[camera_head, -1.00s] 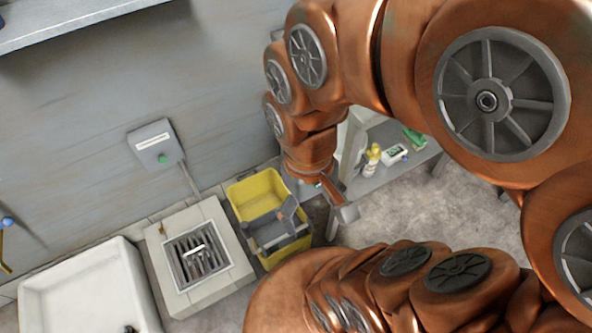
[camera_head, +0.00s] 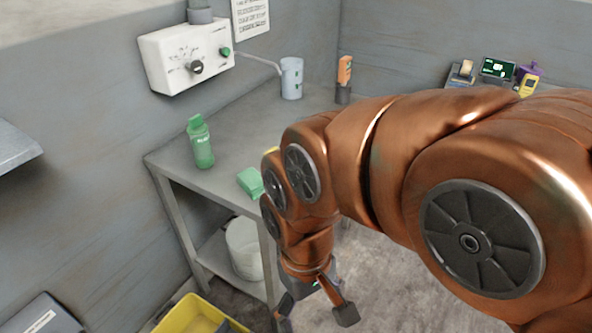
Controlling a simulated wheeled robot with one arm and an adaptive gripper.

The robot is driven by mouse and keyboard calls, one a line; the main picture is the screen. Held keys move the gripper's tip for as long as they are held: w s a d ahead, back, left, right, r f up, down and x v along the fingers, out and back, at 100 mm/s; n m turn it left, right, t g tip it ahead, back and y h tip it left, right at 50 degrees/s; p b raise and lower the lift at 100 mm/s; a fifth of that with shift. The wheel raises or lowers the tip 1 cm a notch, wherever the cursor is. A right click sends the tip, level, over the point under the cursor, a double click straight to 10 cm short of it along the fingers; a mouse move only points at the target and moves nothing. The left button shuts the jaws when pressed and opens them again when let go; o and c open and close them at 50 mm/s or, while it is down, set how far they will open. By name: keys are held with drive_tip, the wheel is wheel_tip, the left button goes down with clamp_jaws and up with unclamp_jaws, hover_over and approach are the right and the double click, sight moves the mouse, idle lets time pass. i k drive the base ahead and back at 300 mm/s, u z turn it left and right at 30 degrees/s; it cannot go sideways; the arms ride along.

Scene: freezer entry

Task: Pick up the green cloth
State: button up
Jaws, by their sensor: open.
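A small green folded cloth (camera_head: 250,182) lies on the grey workbench top (camera_head: 222,165), near its front edge and just left of my arm. Its right side is close to or partly behind my arm in this view. My gripper (camera_head: 315,314) hangs below the bench top's level in the picture, in front of the bench, with its fingers spread and nothing seen between them. It is apart from the cloth.
A green bottle (camera_head: 200,142) stands left of the cloth. A white cup (camera_head: 291,78) and an orange-topped device (camera_head: 344,80) stand farther back. A white bucket (camera_head: 245,250) sits on the lower shelf.

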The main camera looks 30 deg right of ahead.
sight(250, 179)
drive_tip(key=z, duration=0.4)
drive_tip(key=k, duration=1.05)
drive_tip(key=u, duration=1.3)
drive_tip(key=i, duration=1.25)
drive_tip(key=z, duration=0.55)
